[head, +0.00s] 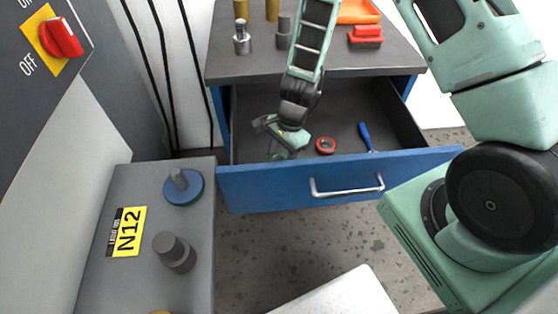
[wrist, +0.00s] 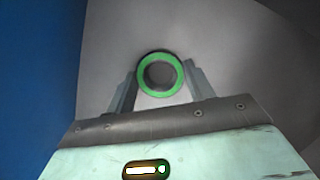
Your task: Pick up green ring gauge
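The green ring gauge (wrist: 142,80) shows in the wrist view as a green-faced ring with a dark grey inner wall. It lies between the two fingertips of my gripper (wrist: 160,78), one finger on each side. The fingers stand about a ring's width apart, and I cannot tell whether they press on it. In the head view my gripper (head: 279,150) reaches down into the open drawer, near its front left part. The ring is mostly hidden there behind the gripper.
The drawer's blue front (head: 265,187) with its silver handle (head: 347,190) stands close to my gripper. A red ring (head: 326,146) and a blue-handled tool (head: 366,136) lie to the right in the drawer. A grey cabinet top (head: 205,225) carries fittings at the left.

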